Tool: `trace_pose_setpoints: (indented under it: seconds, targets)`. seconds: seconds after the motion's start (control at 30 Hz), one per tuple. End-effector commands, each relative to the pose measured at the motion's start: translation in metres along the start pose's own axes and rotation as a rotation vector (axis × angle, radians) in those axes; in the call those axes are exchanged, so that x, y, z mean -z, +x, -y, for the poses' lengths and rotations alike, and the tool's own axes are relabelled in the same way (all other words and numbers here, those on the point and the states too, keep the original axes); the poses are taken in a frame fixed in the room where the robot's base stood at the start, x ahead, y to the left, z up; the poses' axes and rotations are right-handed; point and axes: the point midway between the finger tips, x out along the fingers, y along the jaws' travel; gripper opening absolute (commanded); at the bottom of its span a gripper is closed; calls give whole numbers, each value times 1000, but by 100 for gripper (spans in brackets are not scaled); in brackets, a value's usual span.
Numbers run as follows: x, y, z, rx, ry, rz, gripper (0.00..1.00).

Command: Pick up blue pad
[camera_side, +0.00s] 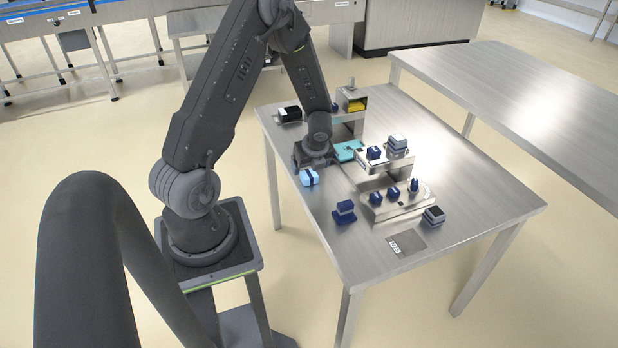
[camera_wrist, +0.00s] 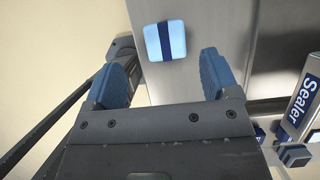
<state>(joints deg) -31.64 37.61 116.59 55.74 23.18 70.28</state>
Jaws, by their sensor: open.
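The blue pad is a light blue rounded block with a dark blue band across it. It lies on the steel table near its left edge in the side view (camera_side: 309,177), below my gripper in the picture. In the wrist view the blue pad (camera_wrist: 165,41) shows beyond the fingertips, roughly between their lines. My gripper (camera_wrist: 164,76) has its two blue-padded fingers apart with nothing between them. In the side view my gripper (camera_side: 314,157) is low over the table, next to the pad, and its fingers are hard to make out.
A steel sealer fixture (camera_side: 400,207) with several dark blue parts stands right of the pad. A teal piece (camera_side: 347,150) lies just right of my gripper. A dark blue stacked block (camera_side: 345,212) stands nearer the front. The table's right side (camera_side: 470,185) is clear.

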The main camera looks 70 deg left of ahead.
Motion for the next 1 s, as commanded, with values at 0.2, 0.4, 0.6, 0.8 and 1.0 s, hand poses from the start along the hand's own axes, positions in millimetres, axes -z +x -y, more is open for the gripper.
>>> trace_pose_setpoints:
  seconds: [0.2, 0.4, 0.6, 0.8, 1.0]
  targets:
    - [2, 22, 3, -3, 2, -1, 81]
    - [3, 47, 6, -1, 0, -1, 81]
    - [2, 53, 6, 0, -1, 1, 81]
    - [2, 52, 6, 0, -1, 1, 73]
    - [3, 52, 6, 0, -1, 1, 54]
